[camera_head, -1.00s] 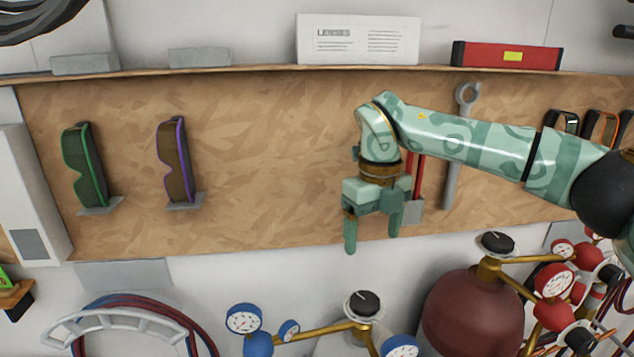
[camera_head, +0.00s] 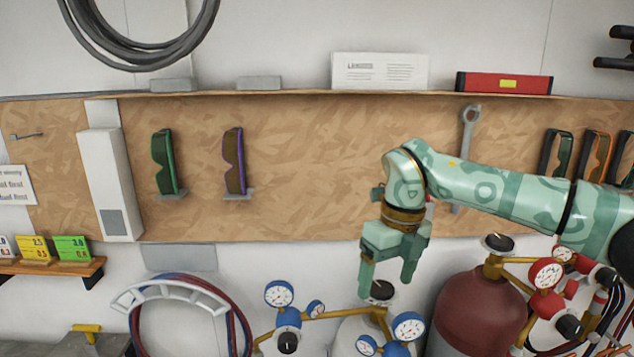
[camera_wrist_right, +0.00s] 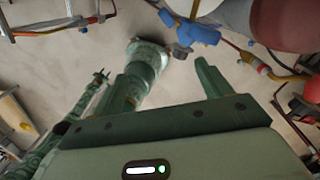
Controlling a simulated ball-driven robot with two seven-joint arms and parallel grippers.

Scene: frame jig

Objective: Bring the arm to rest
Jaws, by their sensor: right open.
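My right arm comes in from the right in the head view, pale green with darker swirls. Its right gripper (camera_head: 387,282) points down, open, with nothing between its fingers. It hangs in front of the lower edge of the board, and its fingertips overlap the gauges and a dark knob behind in the picture. My left gripper does not show in the head view.
A wood-chip board (camera_head: 300,190) holds green glasses (camera_head: 164,163), purple glasses (camera_head: 233,162) and a wrench (camera_head: 468,135). Below stand a dark red cylinder (camera_head: 482,312), blue gauges (camera_head: 279,293) and red gauges (camera_head: 546,273). A hose coil (camera_head: 240,320) hangs lower left. The board's middle is clear.

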